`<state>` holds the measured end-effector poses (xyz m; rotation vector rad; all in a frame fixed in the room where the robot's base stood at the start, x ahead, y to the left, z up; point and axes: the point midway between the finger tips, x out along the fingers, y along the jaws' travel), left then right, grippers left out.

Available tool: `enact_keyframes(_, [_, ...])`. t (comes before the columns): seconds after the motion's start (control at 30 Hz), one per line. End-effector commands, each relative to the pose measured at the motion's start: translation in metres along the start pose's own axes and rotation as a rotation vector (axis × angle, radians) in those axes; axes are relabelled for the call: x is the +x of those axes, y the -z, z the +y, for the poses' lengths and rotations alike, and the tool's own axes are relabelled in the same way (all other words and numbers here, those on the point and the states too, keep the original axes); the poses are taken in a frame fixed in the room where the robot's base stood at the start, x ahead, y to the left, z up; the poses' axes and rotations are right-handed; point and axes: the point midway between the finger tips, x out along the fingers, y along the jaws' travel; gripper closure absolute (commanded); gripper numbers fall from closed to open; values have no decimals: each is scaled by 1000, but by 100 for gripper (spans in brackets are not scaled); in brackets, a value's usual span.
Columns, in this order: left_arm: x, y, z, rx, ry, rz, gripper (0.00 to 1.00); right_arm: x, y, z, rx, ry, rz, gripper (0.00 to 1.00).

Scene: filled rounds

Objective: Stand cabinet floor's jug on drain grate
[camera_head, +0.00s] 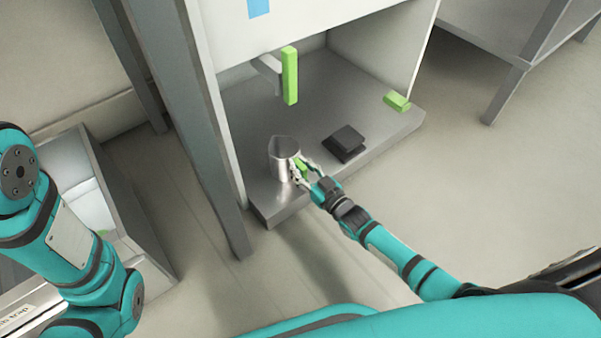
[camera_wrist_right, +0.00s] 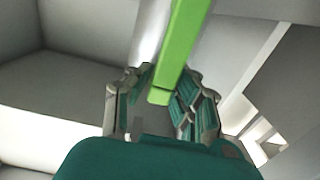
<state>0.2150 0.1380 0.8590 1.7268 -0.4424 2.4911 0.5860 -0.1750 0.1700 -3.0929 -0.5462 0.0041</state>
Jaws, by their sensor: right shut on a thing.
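The jug (camera_head: 283,150) is a grey metal vessel with a green handle (camera_head: 302,167). It is upright at the front left of the grey cabinet floor (camera_head: 270,110); I cannot tell whether it touches the floor. My right gripper (camera_head: 299,172) is shut on the jug's handle from the front right. In the right wrist view the green handle (camera_wrist_right: 180,50) lies between the fingers, with part of the grey jug (camera_wrist_right: 150,32) behind it. My left gripper is out of view; only my left arm shows. I cannot make out a drain grate.
A green upright bar (camera_head: 290,76) on a grey arm stands behind the jug. A dark block (camera_head: 345,142) lies right of it, and a green block (camera_head: 397,101) is at the right edge. A grey post (camera_head: 215,150) borders the left. An open grey box (camera_head: 122,205) is further left.

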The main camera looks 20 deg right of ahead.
Motion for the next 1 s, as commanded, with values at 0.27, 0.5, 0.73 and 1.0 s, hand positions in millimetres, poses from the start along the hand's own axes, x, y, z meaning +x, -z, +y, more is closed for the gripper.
enact_keyframes(0.27, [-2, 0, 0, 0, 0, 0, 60, 0, -1, 0, 0, 0, 3, 100])
enact_keyframes(0.5, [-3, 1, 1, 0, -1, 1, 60, 0, -4, 0, 0, 0, 1, 63])
enact_keyframes(0.73, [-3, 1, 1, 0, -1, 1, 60, 0, -4, 0, 0, 0, 1, 57])
enact_keyframes(1.0, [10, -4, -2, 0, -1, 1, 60, -16, 1, 0, 0, 0, -5, 57])
